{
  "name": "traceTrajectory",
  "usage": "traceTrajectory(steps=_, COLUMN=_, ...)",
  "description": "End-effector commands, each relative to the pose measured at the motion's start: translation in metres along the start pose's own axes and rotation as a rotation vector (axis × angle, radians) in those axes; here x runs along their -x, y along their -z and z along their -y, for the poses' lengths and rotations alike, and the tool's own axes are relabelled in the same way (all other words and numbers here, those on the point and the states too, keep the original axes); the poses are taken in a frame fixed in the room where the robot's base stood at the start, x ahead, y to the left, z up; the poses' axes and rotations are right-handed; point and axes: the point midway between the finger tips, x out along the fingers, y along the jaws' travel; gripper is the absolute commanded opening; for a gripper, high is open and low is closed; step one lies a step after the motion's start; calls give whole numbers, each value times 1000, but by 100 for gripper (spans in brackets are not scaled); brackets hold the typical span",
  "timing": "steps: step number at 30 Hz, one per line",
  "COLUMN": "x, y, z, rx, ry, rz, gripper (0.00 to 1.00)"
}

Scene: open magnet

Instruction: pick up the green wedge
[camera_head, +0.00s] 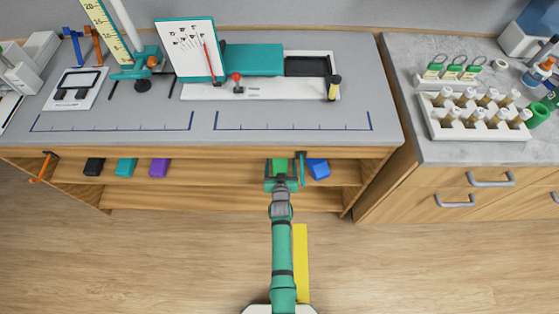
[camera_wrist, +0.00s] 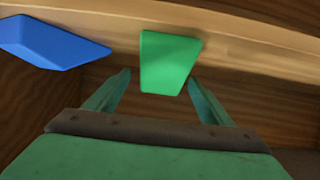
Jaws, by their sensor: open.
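The green wedge (camera_wrist: 168,62) shows in the wrist view just beyond my fingertips, near the middle. In the head view the green wedge (camera_head: 280,165) is at the shelf under the counter, partly hidden by my gripper. My gripper (camera_wrist: 158,88) is open, with one finger to the left and one to the right of the wedge's near end. Nothing is held between the fingers. In the head view my gripper (camera_head: 281,180) reaches in at the front of the shelf. I cannot tell whether the fingers touch the wedge.
A blue block (camera_wrist: 50,43) lies close to the left of the wedge in the wrist view; it also shows in the head view (camera_head: 318,168). Black (camera_head: 94,166), teal (camera_head: 126,167) and purple (camera_head: 160,167) blocks lie farther left. The counter edge (camera_head: 200,141) overhangs the shelf.

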Motion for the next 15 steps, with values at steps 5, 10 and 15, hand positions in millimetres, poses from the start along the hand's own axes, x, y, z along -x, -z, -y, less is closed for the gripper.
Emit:
traceTrajectory(steps=5, x=-24, y=1, z=3, rx=-4, ry=-2, rz=0, gripper=75)
traceTrajectory(steps=10, x=-36, y=1, z=3, rx=-2, ry=0, rz=0, gripper=75)
traceTrajectory(steps=15, x=-39, y=1, z=6, rx=1, ry=2, rz=-1, gripper=75)
